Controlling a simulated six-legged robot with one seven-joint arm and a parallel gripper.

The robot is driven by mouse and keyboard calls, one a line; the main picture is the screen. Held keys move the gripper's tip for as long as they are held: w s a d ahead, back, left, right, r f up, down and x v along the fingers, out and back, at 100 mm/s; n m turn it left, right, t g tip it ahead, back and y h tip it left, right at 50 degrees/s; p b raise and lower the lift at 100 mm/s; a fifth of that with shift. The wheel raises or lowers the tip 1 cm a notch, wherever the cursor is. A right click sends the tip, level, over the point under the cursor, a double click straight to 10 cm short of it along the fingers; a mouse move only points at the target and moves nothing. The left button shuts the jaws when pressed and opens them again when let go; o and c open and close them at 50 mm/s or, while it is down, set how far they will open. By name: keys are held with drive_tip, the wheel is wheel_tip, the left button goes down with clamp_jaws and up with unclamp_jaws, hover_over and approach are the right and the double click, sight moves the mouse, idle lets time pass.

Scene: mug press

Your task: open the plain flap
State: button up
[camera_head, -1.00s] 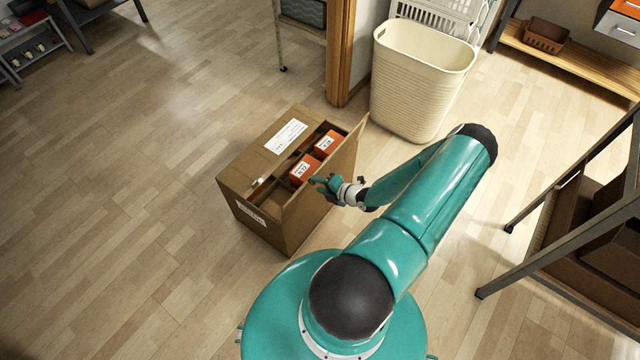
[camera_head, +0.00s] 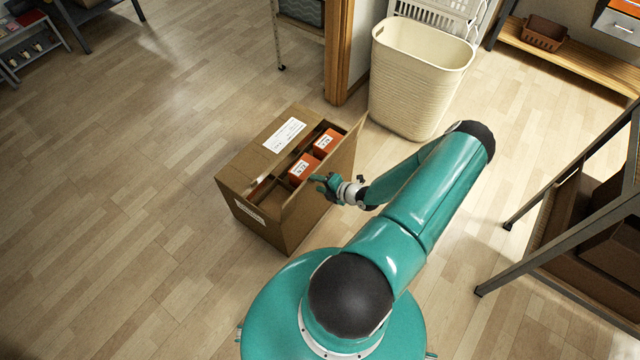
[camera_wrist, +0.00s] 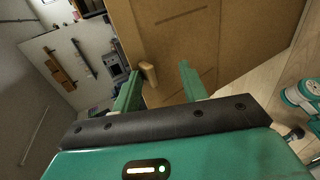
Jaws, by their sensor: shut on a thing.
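A brown cardboard box (camera_head: 262,222) stands on the floor, with a labelled flap (camera_head: 268,150) lying flat over its far left part. The plain flap (camera_head: 345,157) stands raised along the right side, leaving a gap into the box. My gripper (camera_head: 319,181) is at the top edge of the plain flap. In the wrist view the fingers of my gripper (camera_wrist: 158,80) are on either side of brown cardboard, shut on the plain flap (camera_wrist: 200,45). A small tan piece (camera_wrist: 148,73) shows between the fingers. The exact grip contact is hard to make out.
Orange cartons (camera_head: 327,142) with white labels sit inside the box. A cream basket (camera_head: 415,90) stands behind the box, by a wooden post (camera_head: 340,50). A metal-framed rack (camera_head: 560,255) stands at the right. The floor to the left is clear.

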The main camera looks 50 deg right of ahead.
drive_tip(key=shift+s+f, duration=0.5)
drive_tip(key=shift+f, duration=0.2)
drive_tip(key=o, duration=1)
drive_tip(key=shift+d, duration=0.1)
drive_tip(key=shift+c, duration=0.6)
drive_tip(key=shift+r, duration=0.1)
drive_tip(key=shift+c, duration=0.4)
drive_tip(key=shift+s+d, duration=0.1)
drive_tip(key=shift+s, duration=1.05)
drive_tip(key=shift+c, duration=0.6)
drive_tip(key=s+d+f, duration=0.1)
drive_tip(key=s+f, duration=0.1)
drive_tip(key=s, duration=1.1)
drive_tip(key=shift+d, duration=0.1)
